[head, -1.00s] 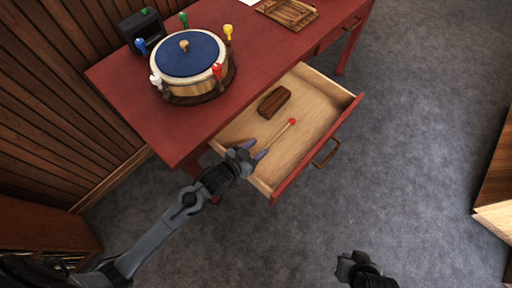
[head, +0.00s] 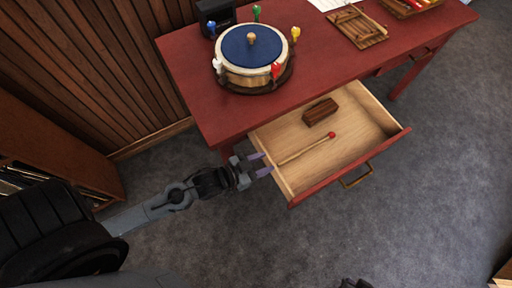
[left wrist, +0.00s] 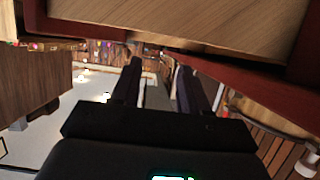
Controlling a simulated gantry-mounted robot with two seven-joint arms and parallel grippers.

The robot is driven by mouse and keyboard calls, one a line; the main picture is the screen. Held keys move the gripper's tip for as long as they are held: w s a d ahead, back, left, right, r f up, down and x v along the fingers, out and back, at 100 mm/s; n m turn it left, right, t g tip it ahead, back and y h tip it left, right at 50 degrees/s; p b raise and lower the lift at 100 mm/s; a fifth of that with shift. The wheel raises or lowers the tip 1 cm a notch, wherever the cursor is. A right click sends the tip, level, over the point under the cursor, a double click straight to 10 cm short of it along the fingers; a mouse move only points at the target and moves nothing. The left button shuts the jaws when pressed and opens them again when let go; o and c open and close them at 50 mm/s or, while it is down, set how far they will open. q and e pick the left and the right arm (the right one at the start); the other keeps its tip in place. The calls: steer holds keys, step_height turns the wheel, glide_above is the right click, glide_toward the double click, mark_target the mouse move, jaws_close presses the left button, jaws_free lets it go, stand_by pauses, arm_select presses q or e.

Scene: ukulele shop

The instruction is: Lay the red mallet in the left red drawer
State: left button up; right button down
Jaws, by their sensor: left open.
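The red mallet, a thin wooden stick with a red head (head: 332,135), lies on the floor of the open left red drawer (head: 350,165). Its handle end points toward the drawer's left side. My left gripper (head: 262,164) is open and empty, at the drawer's left wall, just beyond the handle end. In the left wrist view the purple-dark fingers (left wrist: 160,85) stand apart with nothing between them, and pale wood with red edges fills the top. Only a dark bit of my right gripper (head: 356,284) shows at the bottom edge; its fingers are not clear.
A dark brown wooden block (head: 320,111) lies in the drawer behind the mallet. On the red table (head: 310,75) stand a blue-topped drum with coloured pegs (head: 254,60), a black box (head: 215,15) and a wooden tray (head: 357,28). Grey carpet lies clear in front.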

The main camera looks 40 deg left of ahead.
arm_select(q)
steer(key=s+a+n+g+y, duration=0.1)
steer(key=s+g+y, duration=0.1)
steer(key=s+g, duration=0.2)
steer(key=s+a+n+g+y, duration=0.1)
steer(key=s+a+g+y, duration=0.1)
steer(key=s+g, duration=0.3)
steer(key=shift+s+a+r+y, duration=0.3)
steer(key=shift+s+r, duration=0.1)
steer(key=shift+s, duration=0.8)
